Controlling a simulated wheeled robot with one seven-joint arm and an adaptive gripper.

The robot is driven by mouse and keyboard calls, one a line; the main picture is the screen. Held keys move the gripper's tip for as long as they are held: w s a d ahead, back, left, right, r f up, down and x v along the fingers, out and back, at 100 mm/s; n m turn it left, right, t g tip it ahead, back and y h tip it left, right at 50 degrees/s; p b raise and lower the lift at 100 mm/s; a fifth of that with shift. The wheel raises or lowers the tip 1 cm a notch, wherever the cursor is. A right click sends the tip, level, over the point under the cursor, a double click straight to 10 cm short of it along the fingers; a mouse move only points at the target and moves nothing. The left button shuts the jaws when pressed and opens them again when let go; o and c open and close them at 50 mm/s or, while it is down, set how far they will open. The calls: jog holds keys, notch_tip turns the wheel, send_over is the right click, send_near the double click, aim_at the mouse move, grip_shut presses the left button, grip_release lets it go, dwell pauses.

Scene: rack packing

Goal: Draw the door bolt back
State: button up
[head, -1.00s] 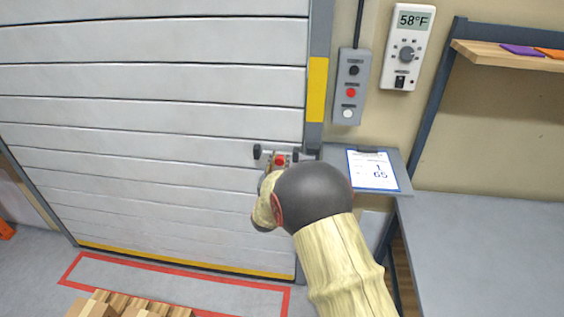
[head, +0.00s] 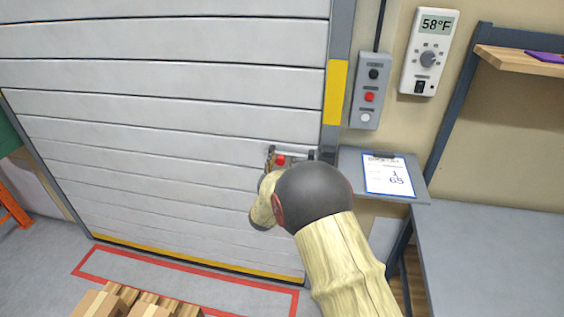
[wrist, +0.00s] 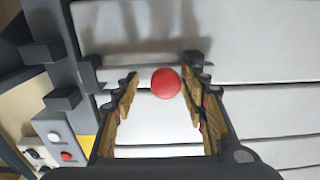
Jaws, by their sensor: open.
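The door bolt's red knob (head: 281,160) sits on the pale slatted door, near its right edge. In the wrist view the knob (wrist: 166,83) lies between the two fingers of my open gripper (wrist: 160,98). The right finger is close to it, with a wider gap on the left; I cannot tell whether either touches. The knob is near the dark bolt bracket (wrist: 193,60) farther from the door frame. Dark blocks (wrist: 62,98) stand on the frame side. My wrist hides part of the bolt in the head view.
Right of the door are a button box (head: 370,92), a thermostat (head: 427,56) and a clipboard (head: 389,175) on a small shelf. A grey bench (head: 490,250) is at right. Cardboard boxes (head: 97,304) lie low in front, near a red floor outline (head: 230,284).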

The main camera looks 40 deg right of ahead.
jog(key=v, duration=1.2)
